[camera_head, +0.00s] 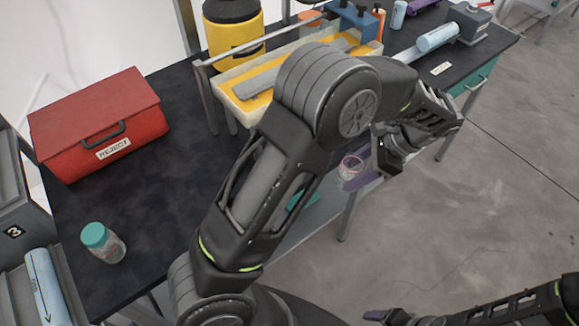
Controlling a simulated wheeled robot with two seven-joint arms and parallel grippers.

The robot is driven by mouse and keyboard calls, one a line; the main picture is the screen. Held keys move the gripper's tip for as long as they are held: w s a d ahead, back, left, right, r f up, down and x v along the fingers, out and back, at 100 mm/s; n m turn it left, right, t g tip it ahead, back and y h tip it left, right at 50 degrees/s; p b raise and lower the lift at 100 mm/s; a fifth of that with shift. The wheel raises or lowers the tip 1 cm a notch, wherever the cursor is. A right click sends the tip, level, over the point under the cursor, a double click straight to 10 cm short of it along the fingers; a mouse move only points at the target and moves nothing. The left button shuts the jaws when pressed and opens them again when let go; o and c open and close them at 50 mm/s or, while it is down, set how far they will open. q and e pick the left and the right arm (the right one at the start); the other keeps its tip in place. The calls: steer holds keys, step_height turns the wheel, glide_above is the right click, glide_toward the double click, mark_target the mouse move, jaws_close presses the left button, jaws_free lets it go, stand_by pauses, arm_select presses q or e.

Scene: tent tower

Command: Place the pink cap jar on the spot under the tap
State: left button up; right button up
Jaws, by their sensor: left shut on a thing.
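The jar with a pink rim or cap (350,167) is small and clear, and shows just right of my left forearm. My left gripper (364,164) is shut on it, with a purple fingertip beside the jar, and holds it past the bench's front edge. My arm hides part of the bench behind. A yellow drum with a black lid (234,32) stands at the back of the bench; no tap or spot under it can be made out. My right gripper (392,316) is at the bottom edge, partly cut off, with one purple fingertip showing.
The dark bench (175,190) holds a red REJECT box (100,122), a teal-capped jar (103,243) and a yellow-lined tray (262,98). The bench is clear between the red box and my arm.

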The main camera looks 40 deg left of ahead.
arm_select(q)
steer(key=shift+w+d+f+m+t, duration=0.1)
steer(key=shift+d+m+t, duration=0.2)
steer(key=shift+d+m, duration=0.4)
steer(key=shift+w+d+r+m+y, duration=0.2)
steer(key=shift+w+d+m+y, duration=0.1)
steer(key=shift+d, duration=0.2)
steer(key=shift+s+a+f+b, duration=0.1)
steer(key=shift+s+a+b, duration=0.15)
steer(key=shift+a, duration=0.2)
steer(key=s+a, duration=0.1)
steer(key=a, duration=0.3)
steer(key=s+a+p, duration=0.1)
steer(key=a, duration=0.2)
steer(key=s+a+p, duration=0.1)
steer(key=a, duration=0.3)
steer(key=shift+s+a, duration=0.25)
steer(key=shift+a, duration=0.25)
